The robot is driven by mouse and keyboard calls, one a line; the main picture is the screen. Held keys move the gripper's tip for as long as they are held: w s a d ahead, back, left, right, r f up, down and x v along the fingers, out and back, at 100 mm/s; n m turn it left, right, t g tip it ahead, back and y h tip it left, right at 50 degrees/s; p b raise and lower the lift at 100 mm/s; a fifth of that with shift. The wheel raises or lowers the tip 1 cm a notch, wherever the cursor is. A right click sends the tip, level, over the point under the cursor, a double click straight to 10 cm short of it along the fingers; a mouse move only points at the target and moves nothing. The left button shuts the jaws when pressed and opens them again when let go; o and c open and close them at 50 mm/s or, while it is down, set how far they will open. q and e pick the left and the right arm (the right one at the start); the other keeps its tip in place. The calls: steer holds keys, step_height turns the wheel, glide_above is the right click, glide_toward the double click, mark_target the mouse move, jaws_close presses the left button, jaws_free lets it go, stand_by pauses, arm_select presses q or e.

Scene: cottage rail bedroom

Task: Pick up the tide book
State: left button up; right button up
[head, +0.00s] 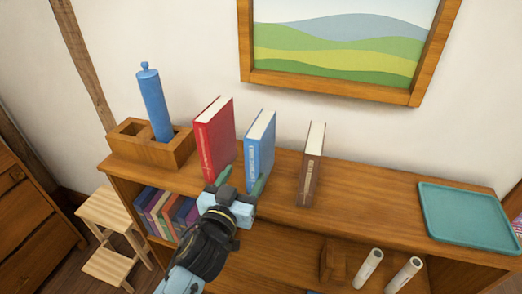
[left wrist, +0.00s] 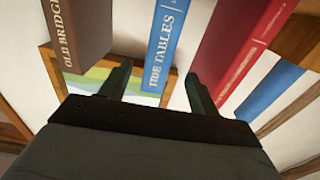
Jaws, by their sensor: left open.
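The tide book is blue, with "TIDE TABLES" on its spine in the left wrist view (left wrist: 165,42). It stands upright on the shelf top in the head view (head: 260,142), between a red book (head: 214,138) and a brown book (head: 312,165). My left gripper (head: 241,181) is open in front of its lower spine. In the left wrist view, the spine shows between the two spread fingers (left wrist: 157,74). I cannot tell whether either finger touches it. The gripper hides the foot of the book in the head view. My right gripper is out of view.
A wooden holder (head: 150,152) with a blue cylinder (head: 154,102) stands left of the red book. A teal tray (head: 466,214) lies at the right. The shelf top (head: 375,195) between brown book and tray is clear. Several books and two white rolls sit below. A framed picture hangs behind.

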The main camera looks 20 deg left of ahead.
mark_target(257, 151)
arm_select(q)
steer(key=w, duration=1)
steer(key=shift+d+f+p, duration=0.15)
steer(key=shift+d+p, duration=0.2)
steer(key=shift+p, duration=0.05)
steer(key=c, duration=1.2)
steer(key=shift+r, duration=0.2)
steer(key=shift+c, duration=0.4)
